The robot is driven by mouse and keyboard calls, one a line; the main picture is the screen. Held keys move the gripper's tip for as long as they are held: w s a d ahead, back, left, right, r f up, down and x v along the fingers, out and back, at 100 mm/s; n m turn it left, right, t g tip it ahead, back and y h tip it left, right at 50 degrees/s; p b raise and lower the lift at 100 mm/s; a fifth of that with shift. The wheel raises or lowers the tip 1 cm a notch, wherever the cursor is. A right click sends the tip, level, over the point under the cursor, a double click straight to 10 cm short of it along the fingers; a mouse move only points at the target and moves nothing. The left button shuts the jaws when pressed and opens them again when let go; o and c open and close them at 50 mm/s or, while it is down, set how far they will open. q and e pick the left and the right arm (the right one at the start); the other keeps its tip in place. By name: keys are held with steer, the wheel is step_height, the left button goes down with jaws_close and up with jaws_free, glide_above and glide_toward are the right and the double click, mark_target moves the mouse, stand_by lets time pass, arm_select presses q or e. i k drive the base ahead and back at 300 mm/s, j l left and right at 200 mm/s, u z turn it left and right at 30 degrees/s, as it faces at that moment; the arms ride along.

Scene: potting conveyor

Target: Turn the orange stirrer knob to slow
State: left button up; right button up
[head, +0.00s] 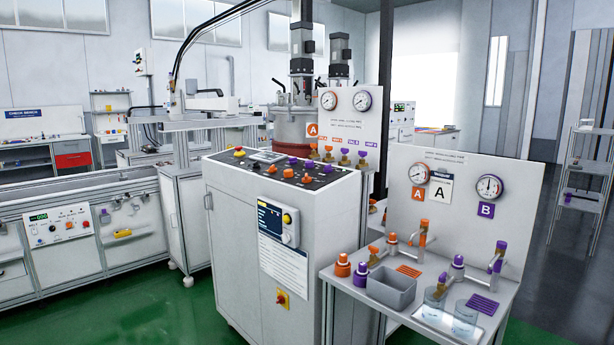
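The white control cabinet (235,235) stands in the middle of the head view with a dark sloping panel (262,170) on top. Several small orange knobs sit on this panel, one near its middle (288,173) and another beside it to the right (306,178). Purple knobs (326,169) sit at its right end. The labels are too small to read, so I cannot tell which orange knob is the stirrer's or where it points. Neither of my grippers is in view.
A side table (385,309) at the right holds a grey bin (391,291), glass beakers (465,318) and orange and purple valves. A conveyor frame (90,187) runs along the left. Green floor (130,318) is clear in front of the cabinet.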

mark_target(306, 179)
steer(key=i+j, duration=0.15)
steer(key=i, duration=0.3)
steer(key=i+j+u, duration=0.1)
steer(key=i, duration=0.35)
steer(key=j, duration=0.1)
